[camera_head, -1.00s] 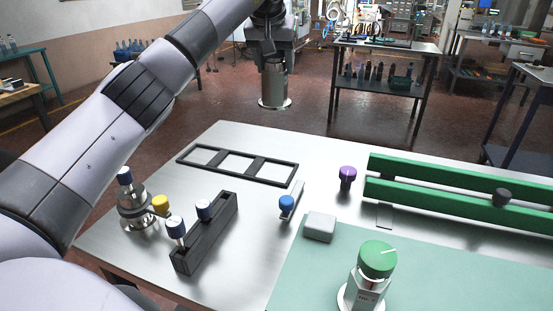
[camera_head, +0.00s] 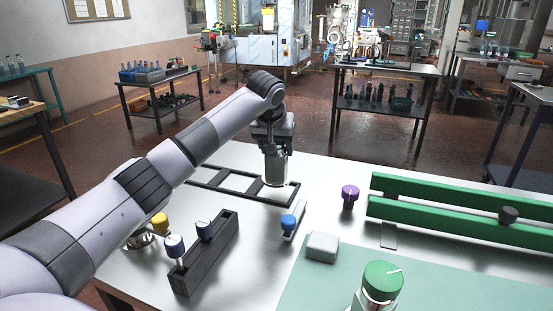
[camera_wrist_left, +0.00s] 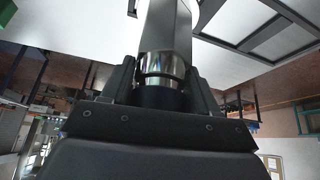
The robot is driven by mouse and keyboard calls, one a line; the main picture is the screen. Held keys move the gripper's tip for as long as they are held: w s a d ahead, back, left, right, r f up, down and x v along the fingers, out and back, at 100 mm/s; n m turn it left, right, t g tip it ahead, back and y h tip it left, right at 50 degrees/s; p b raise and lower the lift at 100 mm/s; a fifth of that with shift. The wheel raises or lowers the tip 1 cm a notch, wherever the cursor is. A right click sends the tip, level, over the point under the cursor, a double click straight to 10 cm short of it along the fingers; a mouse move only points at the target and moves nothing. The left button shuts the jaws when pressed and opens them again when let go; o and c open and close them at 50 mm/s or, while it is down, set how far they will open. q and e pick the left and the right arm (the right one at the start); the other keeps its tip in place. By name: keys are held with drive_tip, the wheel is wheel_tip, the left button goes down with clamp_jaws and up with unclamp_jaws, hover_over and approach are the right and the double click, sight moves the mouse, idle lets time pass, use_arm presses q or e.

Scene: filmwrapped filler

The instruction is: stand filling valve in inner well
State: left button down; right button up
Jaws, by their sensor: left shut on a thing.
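The filling valve (camera_head: 277,168), a metallic cylinder, hangs from my left gripper (camera_head: 272,140) in the head view. It is over the right-hand well of the black three-well frame (camera_head: 217,198); I cannot tell whether its foot is inside the well or above it. In the left wrist view the gripper (camera_wrist_left: 160,85) is shut on the valve's shiny collar (camera_wrist_left: 162,64), with its grey body (camera_wrist_left: 165,28) beyond the fingers. Part of the frame (camera_wrist_left: 262,38) shows at upper right there. My arm hides part of the frame. My right gripper is not in view.
A black block (camera_head: 212,255) holds two blue-topped pieces. A blue-capped piece (camera_head: 289,222), purple knob (camera_head: 350,192), grey box (camera_head: 322,246) and green-capped piece (camera_head: 382,282) stand nearer or to the right. Green rails (camera_head: 440,213) line the right side.

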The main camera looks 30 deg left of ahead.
sight(277, 159)
use_arm(q)
drive_tip(key=shift+f, duration=1.6)
drive_tip(key=shift+f, duration=0.15)
drive_tip(key=shift+c, duration=1.4)
unclamp_jaws()
drive_tip(key=shift+f, duration=0.1)
drive_tip(key=v, duration=1.2)
